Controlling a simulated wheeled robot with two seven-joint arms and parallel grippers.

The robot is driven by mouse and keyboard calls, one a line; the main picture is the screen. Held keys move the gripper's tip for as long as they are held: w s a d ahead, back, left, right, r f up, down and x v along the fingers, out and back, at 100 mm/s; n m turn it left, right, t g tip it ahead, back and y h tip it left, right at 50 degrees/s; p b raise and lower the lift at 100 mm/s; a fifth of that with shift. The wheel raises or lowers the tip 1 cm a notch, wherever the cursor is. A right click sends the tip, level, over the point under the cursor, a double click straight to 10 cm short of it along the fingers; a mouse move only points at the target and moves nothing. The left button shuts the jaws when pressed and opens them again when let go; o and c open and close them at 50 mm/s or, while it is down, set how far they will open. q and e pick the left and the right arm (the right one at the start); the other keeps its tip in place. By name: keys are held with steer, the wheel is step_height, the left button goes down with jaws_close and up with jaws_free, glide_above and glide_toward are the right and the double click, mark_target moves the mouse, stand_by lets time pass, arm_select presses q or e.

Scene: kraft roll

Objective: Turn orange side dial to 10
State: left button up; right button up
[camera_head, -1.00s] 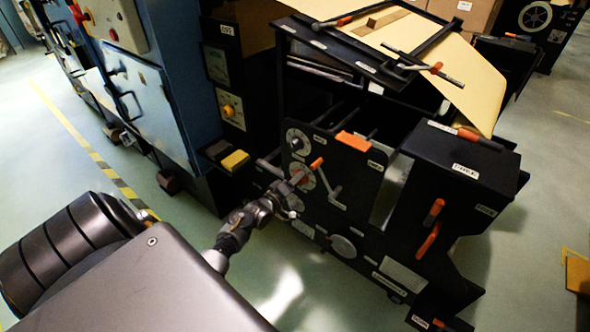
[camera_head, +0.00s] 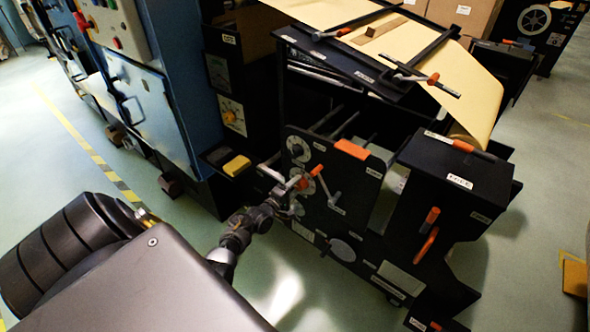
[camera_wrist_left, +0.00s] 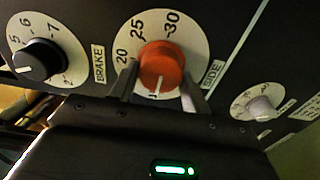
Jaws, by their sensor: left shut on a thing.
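The orange side dial (camera_wrist_left: 163,65) sits in the middle of a white numbered face beside a SIDE label (camera_wrist_left: 213,73). The numbers 20, 25 and 30 show above it, and a white mark shows at its lower edge; the lower part of the face is hidden. My left gripper (camera_wrist_left: 161,88) has one finger on each side of the orange dial and is shut on it. In the head view the left gripper (camera_head: 297,187) reaches the front of the black machine, at the orange dial (camera_head: 306,184). My right gripper is not in view.
A black brake dial (camera_wrist_left: 38,60) is to the left and a pale grey dial (camera_wrist_left: 262,107) to the right. A crank lever (camera_head: 334,198) is close by on the panel.

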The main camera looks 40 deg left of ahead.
arm_select(q)
steer(key=o, duration=1)
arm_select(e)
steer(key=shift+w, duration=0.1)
arm_select(q)
steer(key=s+p, duration=0.2)
steer(key=s, duration=0.8)
steer(key=shift+s+d, duration=0.1)
steer(key=shift+s, duration=0.25)
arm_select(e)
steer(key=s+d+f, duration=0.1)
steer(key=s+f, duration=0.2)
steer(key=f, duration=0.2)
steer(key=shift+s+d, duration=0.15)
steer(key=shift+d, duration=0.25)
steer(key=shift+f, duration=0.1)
